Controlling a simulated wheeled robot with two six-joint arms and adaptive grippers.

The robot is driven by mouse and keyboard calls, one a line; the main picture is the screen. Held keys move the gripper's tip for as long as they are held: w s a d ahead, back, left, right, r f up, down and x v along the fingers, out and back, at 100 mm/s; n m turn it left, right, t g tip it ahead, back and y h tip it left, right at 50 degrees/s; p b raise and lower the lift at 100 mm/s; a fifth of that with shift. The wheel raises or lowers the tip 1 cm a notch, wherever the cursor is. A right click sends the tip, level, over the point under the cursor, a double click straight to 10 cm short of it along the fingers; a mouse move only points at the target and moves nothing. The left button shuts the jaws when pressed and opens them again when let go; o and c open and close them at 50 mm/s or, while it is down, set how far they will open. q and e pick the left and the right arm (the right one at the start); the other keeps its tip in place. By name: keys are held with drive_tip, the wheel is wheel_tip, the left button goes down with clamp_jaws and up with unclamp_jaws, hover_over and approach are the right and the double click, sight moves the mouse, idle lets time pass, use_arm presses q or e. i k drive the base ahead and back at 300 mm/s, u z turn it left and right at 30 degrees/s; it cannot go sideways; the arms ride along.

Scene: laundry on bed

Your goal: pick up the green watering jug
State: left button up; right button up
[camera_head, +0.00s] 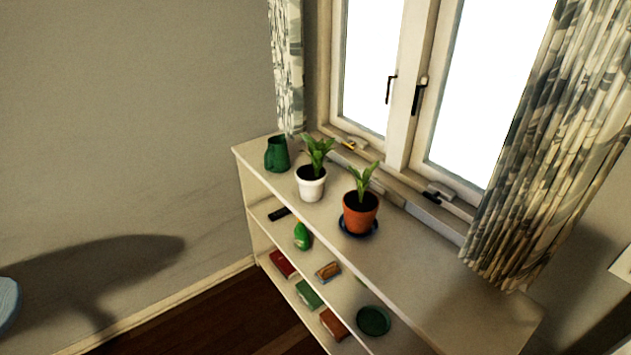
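The green watering jug (277,155) stands upright on the left end of the top of a white shelf unit (420,281), below the window and close to the left curtain. It is dark green with an open top. Nothing touches it that I can see. Neither of my grippers is in the head view, so I cannot see where they are relative to the jug.
A white pot (311,188) with a plant stands right of the jug, then a terracotta pot (360,214) on a blue saucer. Lower shelves hold a green bottle (302,237), a green plate (373,321) and several books. Dark wooden floor (215,322) is clear at the left.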

sight(277, 158)
drive_tip(key=u, duration=0.6)
drive_tip(key=i, duration=0.6)
drive_tip(key=u, duration=0.6)
